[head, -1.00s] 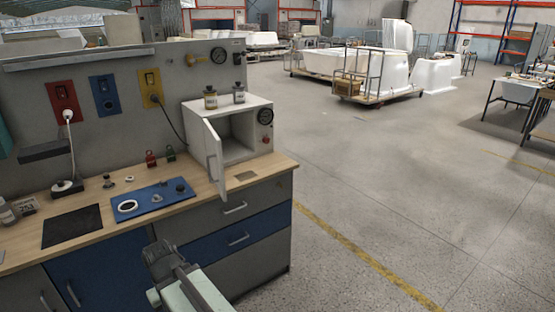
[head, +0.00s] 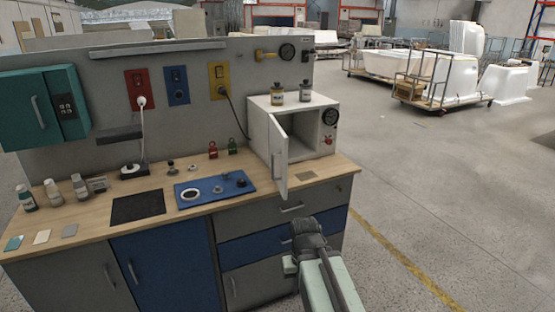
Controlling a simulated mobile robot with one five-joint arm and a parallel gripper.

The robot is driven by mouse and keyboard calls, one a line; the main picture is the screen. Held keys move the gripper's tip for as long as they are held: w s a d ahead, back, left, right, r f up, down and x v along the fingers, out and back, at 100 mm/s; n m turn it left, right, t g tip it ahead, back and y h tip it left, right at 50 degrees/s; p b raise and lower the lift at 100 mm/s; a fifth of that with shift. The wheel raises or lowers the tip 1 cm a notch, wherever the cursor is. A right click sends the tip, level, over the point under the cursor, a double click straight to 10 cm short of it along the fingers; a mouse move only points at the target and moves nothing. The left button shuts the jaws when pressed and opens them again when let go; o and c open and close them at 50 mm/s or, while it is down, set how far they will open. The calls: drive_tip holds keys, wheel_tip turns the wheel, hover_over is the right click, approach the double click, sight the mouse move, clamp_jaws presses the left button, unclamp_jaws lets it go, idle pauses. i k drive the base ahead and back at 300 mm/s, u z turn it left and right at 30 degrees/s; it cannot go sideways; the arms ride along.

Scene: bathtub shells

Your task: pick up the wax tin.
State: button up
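I cannot pick out a wax tin for certain. Two small jars with dark lids, a left one (head: 277,94) and a right one (head: 305,92), stand on top of the white cabinet (head: 262,125); their labels are too small to read. The cabinet door (head: 280,157) hangs open, and no object can be made out in the part of its inside that shows. My gripper (head: 308,228) is in front of the bench drawers, below the worktop, apart from the jars and cabinet. It is seen from behind, so its fingers are hidden.
The wooden worktop (head: 90,225) carries a blue panel (head: 205,192) with small fittings, a black plate (head: 138,207), several bottles at left and red (head: 213,150) and green (head: 232,147) padlocks. A teal box (head: 45,105) hangs at left.

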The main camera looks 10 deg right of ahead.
sight(276, 96)
drive_tip(key=z, duration=0.05)
drive_tip(key=i, duration=1)
drive_tip(key=u, duration=4.4)
drive_tip(key=k, duration=2.65)
drive_tip(key=u, duration=0.05)
